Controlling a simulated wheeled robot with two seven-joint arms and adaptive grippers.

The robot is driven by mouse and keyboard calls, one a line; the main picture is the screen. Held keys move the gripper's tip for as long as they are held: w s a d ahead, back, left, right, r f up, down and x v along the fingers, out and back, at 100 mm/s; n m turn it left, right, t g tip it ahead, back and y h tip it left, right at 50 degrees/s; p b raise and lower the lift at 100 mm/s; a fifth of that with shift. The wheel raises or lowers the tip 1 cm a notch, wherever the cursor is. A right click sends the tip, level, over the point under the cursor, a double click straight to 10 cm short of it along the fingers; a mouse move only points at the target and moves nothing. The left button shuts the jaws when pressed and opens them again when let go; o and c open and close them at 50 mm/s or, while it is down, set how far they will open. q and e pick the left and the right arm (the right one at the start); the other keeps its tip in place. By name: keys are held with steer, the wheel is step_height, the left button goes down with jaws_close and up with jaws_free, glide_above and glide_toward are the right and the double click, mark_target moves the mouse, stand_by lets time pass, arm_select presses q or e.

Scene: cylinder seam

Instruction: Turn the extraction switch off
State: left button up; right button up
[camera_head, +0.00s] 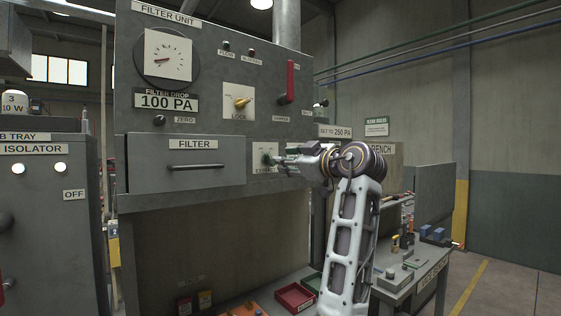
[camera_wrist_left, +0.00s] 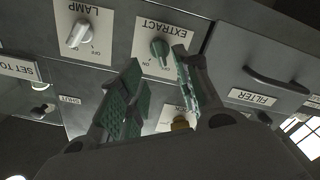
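My left gripper (camera_head: 283,160) reaches in close to the switch from the right. Its fingers (camera_wrist_left: 158,62) are apart with nothing gripped between them. Whether a finger touches the knob is unclear. My right gripper is not in view.
A LAMP knob (camera_wrist_left: 78,35) sits beside the EXTRACT plate. Above are the yellow LOCK knob (camera_head: 241,102) and a red damper lever (camera_head: 290,82). The FILTER drawer (camera_head: 187,160) is left of the switch. A red tray (camera_head: 295,297) and a bench (camera_head: 425,276) stand lower right.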

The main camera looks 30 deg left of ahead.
arm_select(q)
steer(key=v, duration=0.5)
stand_by(0.8)
